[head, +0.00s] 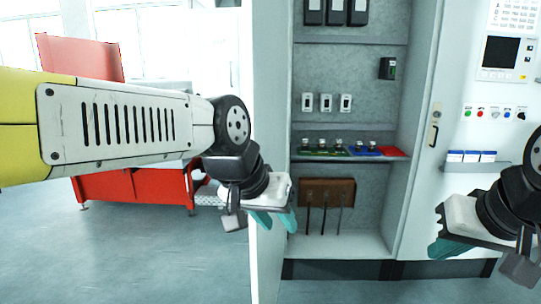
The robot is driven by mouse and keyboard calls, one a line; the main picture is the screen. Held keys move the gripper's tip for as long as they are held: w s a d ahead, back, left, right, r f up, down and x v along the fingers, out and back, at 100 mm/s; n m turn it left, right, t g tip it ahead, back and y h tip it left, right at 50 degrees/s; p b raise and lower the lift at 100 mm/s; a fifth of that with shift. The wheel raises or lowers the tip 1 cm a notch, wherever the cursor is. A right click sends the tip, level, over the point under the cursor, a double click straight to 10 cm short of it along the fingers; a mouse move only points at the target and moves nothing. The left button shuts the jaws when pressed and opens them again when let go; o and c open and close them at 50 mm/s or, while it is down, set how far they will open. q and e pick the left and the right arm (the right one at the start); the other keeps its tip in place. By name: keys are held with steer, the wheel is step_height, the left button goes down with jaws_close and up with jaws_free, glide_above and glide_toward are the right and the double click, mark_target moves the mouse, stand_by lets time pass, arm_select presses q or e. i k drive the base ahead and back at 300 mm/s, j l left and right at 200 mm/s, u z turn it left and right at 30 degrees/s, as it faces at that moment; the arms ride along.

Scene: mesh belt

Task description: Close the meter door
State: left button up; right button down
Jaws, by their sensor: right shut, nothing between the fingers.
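An open grey cabinet (352,120) with shelves stands in the middle of the head view. A tall pale panel (268,90), which looks like its door swung open and seen at a steep angle, stands along the cabinet's left side. My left gripper (274,221) points down in front of this panel's lower part. Its teal fingertips overlap the panel in the picture; I cannot tell whether they touch it. Its jaw opening is unclear. My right gripper (449,248) is shut and empty, in front of the cabinet's right side near the floor. My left forearm hides part of the left background.
The cabinet holds black boxes (335,12), white switches (326,102), a shelf with coloured parts (335,151) and a brown holder (328,191). A control panel (493,110) is at right. A red cart (135,185) stands at left. The floor (150,255) is clear.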

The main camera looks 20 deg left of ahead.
mark_target(265, 28)
steer(key=j, duration=0.8)
steer(key=i+j, duration=0.1)
steer(key=j, duration=0.7)
steer(key=k, duration=0.6)
steer(key=j, duration=0.45)
steer(key=i+j+z, duration=0.15)
steer(key=j, duration=0.3)
steer(key=i, duration=0.45)
